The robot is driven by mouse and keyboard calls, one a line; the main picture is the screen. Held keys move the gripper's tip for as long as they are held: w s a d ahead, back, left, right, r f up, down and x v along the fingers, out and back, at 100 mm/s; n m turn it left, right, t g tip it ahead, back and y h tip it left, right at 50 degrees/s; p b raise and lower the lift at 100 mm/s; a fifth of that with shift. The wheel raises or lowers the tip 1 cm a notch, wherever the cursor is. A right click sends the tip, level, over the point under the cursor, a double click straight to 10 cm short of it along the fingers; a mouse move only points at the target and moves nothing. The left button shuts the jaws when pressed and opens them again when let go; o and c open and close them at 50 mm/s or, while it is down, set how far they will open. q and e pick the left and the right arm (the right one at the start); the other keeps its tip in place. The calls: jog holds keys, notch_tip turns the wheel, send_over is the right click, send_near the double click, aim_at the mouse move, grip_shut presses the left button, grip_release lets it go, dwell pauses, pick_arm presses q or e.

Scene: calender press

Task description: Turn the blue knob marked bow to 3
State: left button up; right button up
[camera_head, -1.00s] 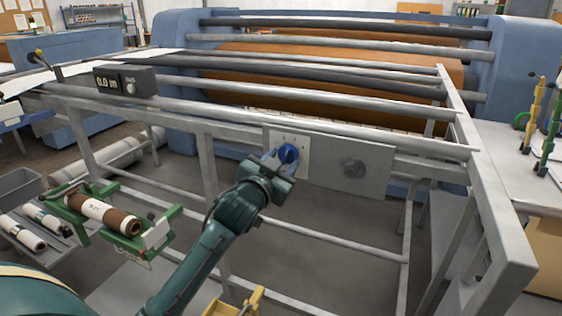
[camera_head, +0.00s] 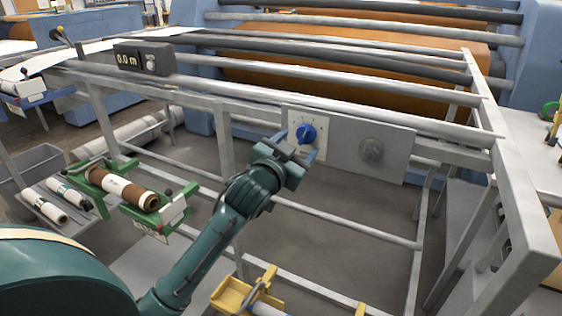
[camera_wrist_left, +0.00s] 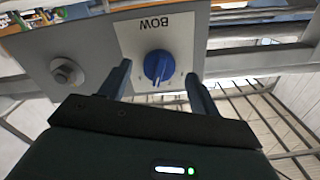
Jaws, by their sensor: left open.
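The blue knob (camera_head: 306,134) sits on a white dial plate (camera_head: 293,122) on the grey panel of the machine frame. In the left wrist view the blue knob (camera_wrist_left: 158,66) shows close up, with the word BOW upside down on its plate (camera_wrist_left: 131,36). A white pointer mark shows on the knob; the scale numbers are too small to read. My left gripper (camera_head: 297,150) is open just in front of and below the knob. In the wrist view its two fingers (camera_wrist_left: 158,82) stand either side of the knob, apart from it. My right gripper is not in view.
A grey round fitting (camera_head: 372,150) is on the same panel, right of the knob. Metal rails run above and below the panel. A green cradle with a brown roll (camera_head: 122,188) and a yellow holder (camera_head: 243,292) stand at the lower left and front.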

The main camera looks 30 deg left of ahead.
pick_arm(q)
jog(key=s+b, duration=0.1)
jog(key=s, duration=1)
jog(key=shift+s+d, duration=0.2)
jog(key=shift+d, duration=0.15)
jog(key=s+d+f+g+h+p, duration=0.1)
jog(key=s+d+f+g, duration=0.15)
jog(key=f, duration=0.65)
jog(key=s+d+f+g+h, duration=0.2)
jog(key=d+f, duration=0.2)
jog(key=f, duration=0.5)
jog(key=s+d+f+g, duration=0.1)
jog(key=s+d+f, duration=0.2)
jog(key=s+f, duration=0.2)
jog(key=s+d+f+g+h+p, duration=0.1)
jog(key=s+d+f+g, duration=0.1)
jog(key=s+d+f, duration=0.2)
notch_tip(320, 180, down, 3)
jog(key=shift+s+f, duration=0.1)
jog(key=shift+s, duration=0.9)
